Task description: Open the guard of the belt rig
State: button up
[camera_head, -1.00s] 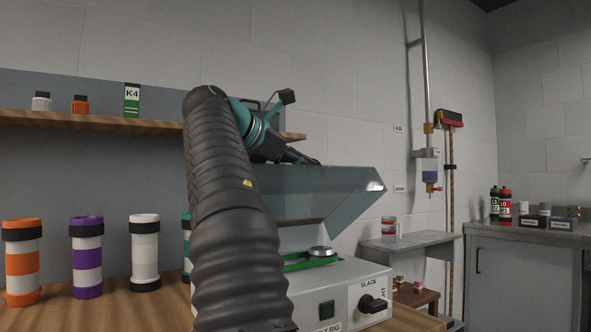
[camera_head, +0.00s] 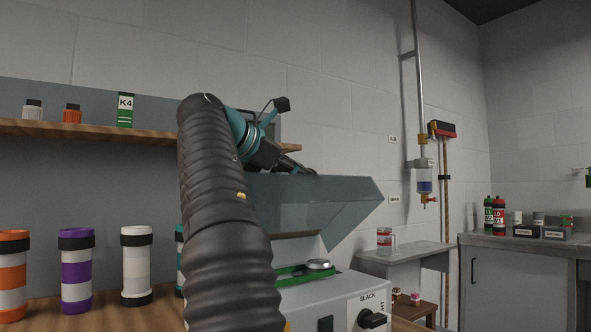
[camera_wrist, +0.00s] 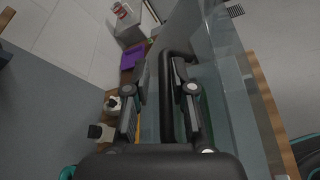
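The belt rig (camera_head: 335,297) is a pale box on the bench with a green belt and a round metal pulley on top. Its see-through guard (camera_head: 325,208) stands tilted up above the belt, with an open space under its front. My gripper (camera_head: 300,171) is at the guard's upper edge in the head view, where its fingertips are small and partly hidden. In the wrist view my gripper (camera_wrist: 160,75) has its two fingers apart, on either side of the guard's black bar handle (camera_wrist: 168,120). The clear guard panel (camera_wrist: 230,90) is right of the fingers.
Orange, purple and white banded tubes (camera_head: 136,265) stand on the bench (camera_head: 105,310) left of my arm. A wooden shelf (camera_head: 60,128) with small bottles and a K4 box runs behind. A black SLACK knob (camera_head: 371,319) is on the rig's front.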

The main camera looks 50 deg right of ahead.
jog(key=v, duration=0.6)
jog(key=shift+r, duration=0.1)
jog(key=shift+a+r, duration=0.15)
jog(key=shift+a, duration=0.55)
